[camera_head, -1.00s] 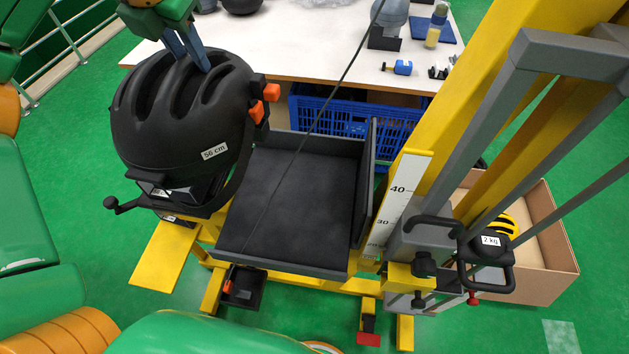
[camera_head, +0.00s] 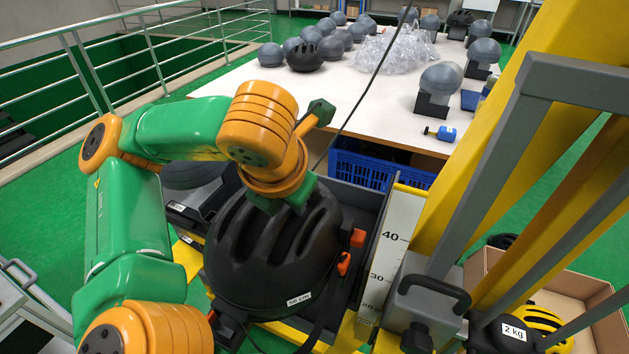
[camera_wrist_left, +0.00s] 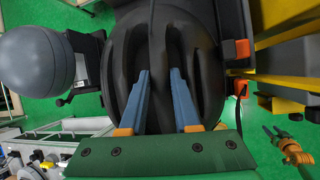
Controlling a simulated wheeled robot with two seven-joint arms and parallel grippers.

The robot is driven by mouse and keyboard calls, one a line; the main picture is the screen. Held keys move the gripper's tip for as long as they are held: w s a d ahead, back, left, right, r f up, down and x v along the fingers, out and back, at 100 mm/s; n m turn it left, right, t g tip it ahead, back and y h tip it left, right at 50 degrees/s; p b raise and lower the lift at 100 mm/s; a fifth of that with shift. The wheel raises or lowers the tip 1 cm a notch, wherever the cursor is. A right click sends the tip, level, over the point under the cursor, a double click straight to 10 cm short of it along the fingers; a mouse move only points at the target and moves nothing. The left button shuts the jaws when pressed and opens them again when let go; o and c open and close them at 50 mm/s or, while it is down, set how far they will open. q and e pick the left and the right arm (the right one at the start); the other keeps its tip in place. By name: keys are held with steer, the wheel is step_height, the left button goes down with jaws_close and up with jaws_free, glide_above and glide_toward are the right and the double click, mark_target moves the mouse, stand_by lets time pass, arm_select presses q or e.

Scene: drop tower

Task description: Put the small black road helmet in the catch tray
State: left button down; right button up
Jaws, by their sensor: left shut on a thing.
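The black helmet (camera_head: 270,255), labelled 56 cm, has rounded ribs and long vents, with orange clips on its right side. My left gripper (camera_head: 284,205) is above its crown. In the left wrist view, the blue fingers (camera_wrist_left: 158,90) are shut on a rib of the helmet (camera_wrist_left: 205,60). The dark catch tray (camera_head: 352,200) is under and behind the helmet, which hides most of it. I cannot tell whether the helmet touches the tray.
A grey headform (camera_wrist_left: 35,60) on a black stand is left of the helmet. The yellow tower frame (camera_head: 500,110) and white scale (camera_head: 388,250) stand close on the right. Behind are a blue crate (camera_head: 370,172) and white table (camera_head: 385,110) with several headforms.

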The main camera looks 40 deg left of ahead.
mark_target(311, 205)
arm_select(q)
steer(key=w+f+b, duration=0.1)
steer(key=w, duration=0.1)
steer(key=w+a+f+b, duration=0.2)
steer(key=w+f, duration=0.1)
steer(key=shift+w+a, duration=0.25)
steer(key=shift+w, duration=0.05)
steer(key=w+f+b, duration=0.1)
steer(key=w+a+f+b, duration=0.1)
steer(key=f, duration=0.1)
steer(key=w+f+b, duration=0.1)
steer(key=w, duration=0.1)
steer(key=shift+a+f+b, duration=0.3)
steer(key=shift+a+b, duration=0.1)
step_height(311, 205, down, 3)
steer(key=shift+w+a+r, duration=0.1)
steer(key=shift+w, duration=0.05)
steer(key=shift+f, duration=0.3)
steer(key=shift+f+b, duration=0.15)
steer(key=shift+b, duration=0.25)
steer(key=c, duration=0.6)
jaws_free()
steer(key=shift+c, duration=0.2)
